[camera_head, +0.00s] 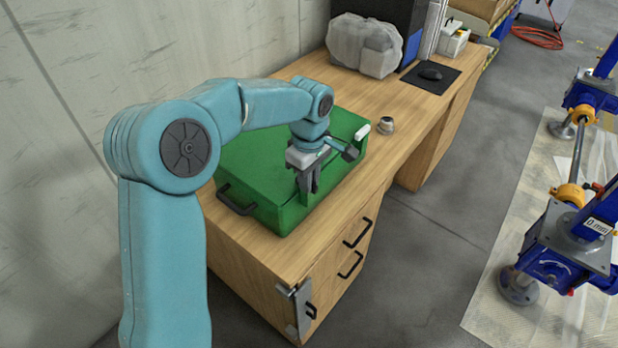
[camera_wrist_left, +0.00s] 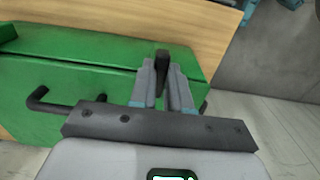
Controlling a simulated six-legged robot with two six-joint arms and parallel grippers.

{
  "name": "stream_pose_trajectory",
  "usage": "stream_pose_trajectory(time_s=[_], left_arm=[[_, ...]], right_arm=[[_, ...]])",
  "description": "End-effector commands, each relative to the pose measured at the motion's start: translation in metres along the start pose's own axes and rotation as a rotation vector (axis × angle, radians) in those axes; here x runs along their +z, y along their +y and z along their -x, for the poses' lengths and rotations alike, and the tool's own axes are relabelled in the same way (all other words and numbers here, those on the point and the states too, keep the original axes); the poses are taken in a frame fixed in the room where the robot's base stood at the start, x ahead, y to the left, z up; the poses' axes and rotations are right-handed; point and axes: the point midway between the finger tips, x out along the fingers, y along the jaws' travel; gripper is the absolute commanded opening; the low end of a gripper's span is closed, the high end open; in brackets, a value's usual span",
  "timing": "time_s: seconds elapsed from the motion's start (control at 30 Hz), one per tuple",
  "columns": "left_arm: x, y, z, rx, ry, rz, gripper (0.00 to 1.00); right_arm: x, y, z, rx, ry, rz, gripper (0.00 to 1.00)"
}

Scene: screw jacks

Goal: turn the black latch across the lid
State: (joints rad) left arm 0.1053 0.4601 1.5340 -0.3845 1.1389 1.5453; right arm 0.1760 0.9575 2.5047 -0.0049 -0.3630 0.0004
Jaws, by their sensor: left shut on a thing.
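A green case (camera_head: 262,160) with a closed lid lies on the wooden desk, its black handle (camera_head: 237,203) on the near side. The case also shows in the left wrist view (camera_wrist_left: 85,75). My left gripper (camera_head: 309,188) is at the case's near right edge, fingers pointing down. In the left wrist view its two fingers (camera_wrist_left: 163,85) are shut on the black latch (camera_wrist_left: 162,60), which stands up between them at the lid's edge. In the head view the fingers hide the latch. My right gripper is not in view.
A pale latch-like piece (camera_head: 362,132) sits at the case's far right corner, with a small metal part (camera_head: 387,125) beside it on the desk (camera_head: 400,150). A wrapped bundle (camera_head: 364,45) and a black mat (camera_head: 431,77) lie farther back. Blue screw jacks (camera_head: 570,245) stand at right.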

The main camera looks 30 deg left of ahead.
Motion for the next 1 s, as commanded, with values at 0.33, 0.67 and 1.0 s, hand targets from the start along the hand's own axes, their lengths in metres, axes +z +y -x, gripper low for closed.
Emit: stream_pose_trajectory(time_s=[0.33, 0.67, 1.0], left_arm=[[-0.001, 0.001, 0.002, 0.005, 0.003, 0.005, 0.0], [-0.001, 0.0, 0.001, 0.002, 0.002, 0.003, 0.43], [0.0, 0.001, 0.034, 0.007, 0.002, 0.002, 0.43]], right_arm=[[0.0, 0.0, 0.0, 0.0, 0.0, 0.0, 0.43], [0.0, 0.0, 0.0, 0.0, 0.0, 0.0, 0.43], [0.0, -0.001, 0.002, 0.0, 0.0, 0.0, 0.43]])
